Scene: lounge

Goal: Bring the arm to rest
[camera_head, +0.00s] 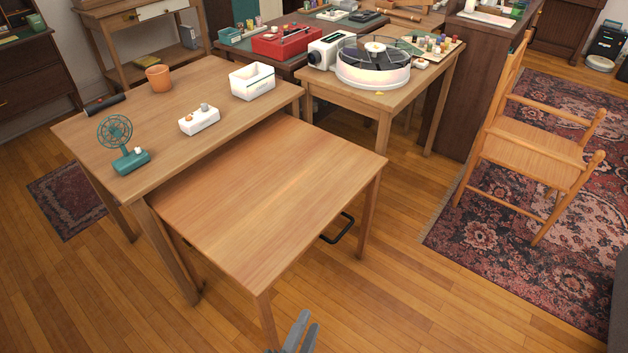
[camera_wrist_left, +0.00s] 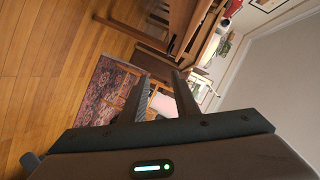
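My left gripper (camera_head: 303,322) shows at the bottom edge of the head view, as two grey fingers pointing up. It is over the wood floor, in front of the low table (camera_head: 270,195), and apart from it. In the left wrist view the two dark fingers (camera_wrist_left: 160,82) stand apart with nothing between them. The gripper is open and empty. Most of the left arm is outside the head view. My right gripper is not in either view.
The low table's top is bare; a black handle (camera_head: 338,230) shows below it. The taller table (camera_head: 165,130) behind holds a green fan (camera_head: 120,145), an orange pot (camera_head: 158,78) and a white bin (camera_head: 252,81). A wooden chair (camera_head: 535,150) stands right. Open floor (camera_head: 420,310) lies at front right.

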